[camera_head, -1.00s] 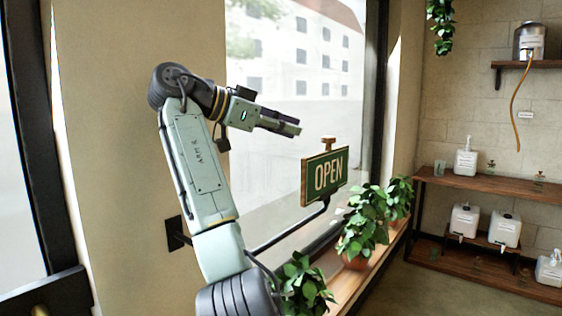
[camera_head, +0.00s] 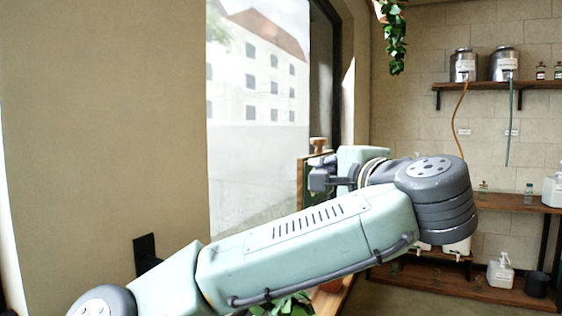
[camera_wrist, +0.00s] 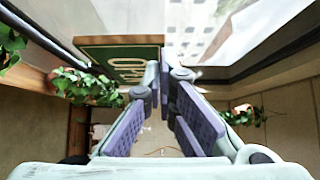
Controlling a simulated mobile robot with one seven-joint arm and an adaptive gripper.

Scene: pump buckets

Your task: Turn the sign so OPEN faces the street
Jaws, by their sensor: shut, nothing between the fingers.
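The sign is a green board in a wooden frame.
A large window (camera_head: 255,110) lies behind the sign. Leafy plants (camera_wrist: 85,88) stand beside the sign along the sill. Shelves (camera_head: 530,86) with containers stand at the right. A hanging plant (camera_head: 393,40) is at the top.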

